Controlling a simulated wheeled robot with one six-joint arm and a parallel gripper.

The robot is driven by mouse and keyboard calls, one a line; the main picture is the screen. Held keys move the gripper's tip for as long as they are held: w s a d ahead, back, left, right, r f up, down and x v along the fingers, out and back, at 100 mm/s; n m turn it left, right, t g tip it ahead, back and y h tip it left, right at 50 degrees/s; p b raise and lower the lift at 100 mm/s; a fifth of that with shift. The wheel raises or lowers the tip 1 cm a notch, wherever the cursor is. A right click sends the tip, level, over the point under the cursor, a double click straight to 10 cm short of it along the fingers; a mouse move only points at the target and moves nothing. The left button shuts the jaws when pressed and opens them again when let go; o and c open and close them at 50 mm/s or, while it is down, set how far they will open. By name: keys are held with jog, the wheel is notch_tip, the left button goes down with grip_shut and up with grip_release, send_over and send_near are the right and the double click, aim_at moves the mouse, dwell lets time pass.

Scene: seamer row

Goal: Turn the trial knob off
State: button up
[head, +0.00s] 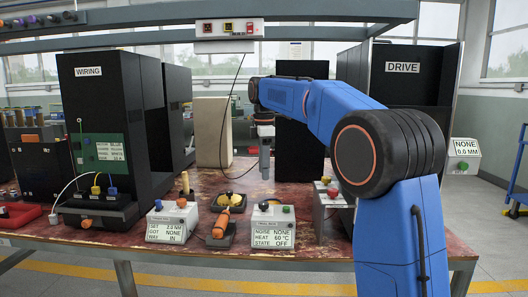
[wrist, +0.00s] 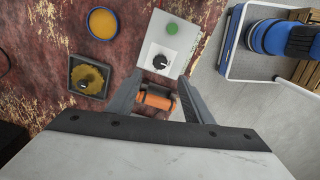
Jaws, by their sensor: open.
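The trial box (head: 272,226) is a pale box at the front of the bench, its screen reading NOISE NONE, HEAT 60 °C, STATE OFF. On its top are a small black knob (head: 263,206) and a green button (head: 287,209). The wrist view shows the knob (wrist: 160,61) on the box's pale face, just beyond my fingertips, with the green button (wrist: 172,28) farther up. My gripper (head: 265,172) hangs above and behind the box, pointing down, apart from it. In the wrist view my gripper (wrist: 159,79) is open. An orange handle (wrist: 156,101) shows between the fingers, apparently below them.
The orange-handled tool (head: 221,222) stands in a dark holder left of the box. A yellow-filled tray (wrist: 88,78) and an orange round dish (wrist: 102,22) lie nearby. Another readout box (head: 172,222) is farther left; a grey box (head: 325,205) stands right. The bench's front edge is close.

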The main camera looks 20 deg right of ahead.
notch_tip(320, 180, up, 6)
dwell(0.4)
jog(key=s+d+f+m+t, duration=0.1)
jog(key=s+d+f+m, duration=0.15)
jog(key=s, duration=0.55)
jog(key=s+d+f+m+t, duration=0.1)
jog(key=s+f+m, duration=0.25)
jog(key=s, duration=0.45)
jog(key=s+d+f+m+t, duration=0.1)
jog(key=s+d+f+m, duration=0.15)
jog(key=s, duration=0.65)
jog(key=s+d+f+m+t, duration=0.1)
jog(key=s+f+m, duration=0.7)
jog(key=s+f, duration=1)
jog(key=shift+s+f+t, duration=0.15)
jog(key=shift+f+t, duration=0.25)
jog(key=shift+f, duration=0.1)
